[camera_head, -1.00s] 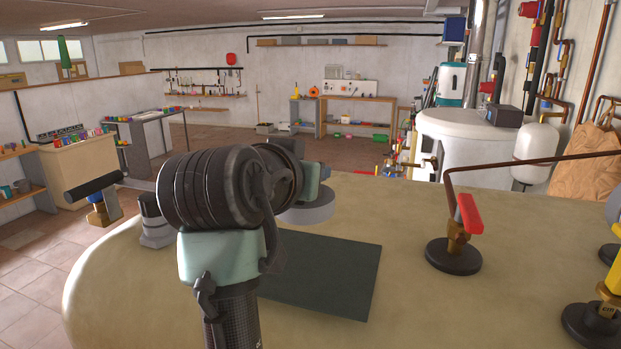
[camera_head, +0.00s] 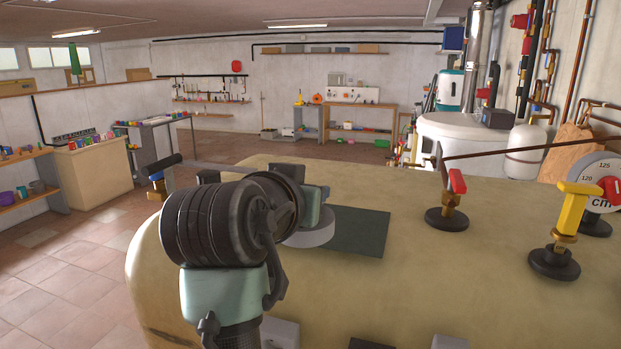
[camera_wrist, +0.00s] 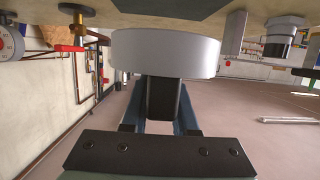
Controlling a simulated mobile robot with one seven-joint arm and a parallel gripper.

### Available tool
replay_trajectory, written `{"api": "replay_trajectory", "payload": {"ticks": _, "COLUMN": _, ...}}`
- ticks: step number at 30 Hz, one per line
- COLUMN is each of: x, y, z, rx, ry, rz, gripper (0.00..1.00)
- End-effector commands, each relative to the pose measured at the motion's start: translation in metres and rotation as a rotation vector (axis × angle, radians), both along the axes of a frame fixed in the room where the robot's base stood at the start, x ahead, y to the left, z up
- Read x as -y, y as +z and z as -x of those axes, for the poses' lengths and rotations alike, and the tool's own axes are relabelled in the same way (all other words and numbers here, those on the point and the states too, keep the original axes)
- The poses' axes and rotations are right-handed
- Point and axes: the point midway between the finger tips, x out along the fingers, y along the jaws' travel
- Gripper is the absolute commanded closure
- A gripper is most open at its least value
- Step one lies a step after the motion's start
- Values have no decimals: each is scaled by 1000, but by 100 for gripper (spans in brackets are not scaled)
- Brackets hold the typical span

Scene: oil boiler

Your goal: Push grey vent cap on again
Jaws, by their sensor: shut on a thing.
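The grey vent cap (camera_wrist: 165,52) is a wide, short disc held in my gripper (camera_wrist: 163,85), seen close up in the wrist view. In the head view the cap (camera_head: 309,234) shows just below my gripper (camera_head: 316,212), beside the left part of a dark mat. My gripper is shut on the cap. Whether the cap touches the tank top is unclear. A short grey stub with a dark end (camera_wrist: 283,38) stands on the tank, apart from the cap, in the wrist view. My arm hides part of the tank top in the head view.
The beige tank top (camera_head: 420,260) carries the dark mat (camera_head: 358,233), a red-handled valve (camera_head: 453,200), a yellow-handled valve (camera_head: 562,235) and a dial gauge (camera_head: 600,185). A dark-handled fitting (camera_head: 160,175) is at the far left edge. The middle right of the top is clear.

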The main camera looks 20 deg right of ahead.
Motion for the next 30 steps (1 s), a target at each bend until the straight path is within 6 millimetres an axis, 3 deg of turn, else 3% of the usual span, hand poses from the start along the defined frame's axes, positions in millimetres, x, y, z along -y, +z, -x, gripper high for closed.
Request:
{"api": "replay_trajectory", "payload": {"ticks": 20, "x": -52, "y": -164, "z": 73, "rx": -7, "ry": 228, "rz": -1, "gripper": 100}}
{"api": "replay_trajectory", "payload": {"ticks": 30, "x": -83, "y": -260, "z": 116, "rx": -12, "ry": 362, "rz": -3, "gripper": 100}}
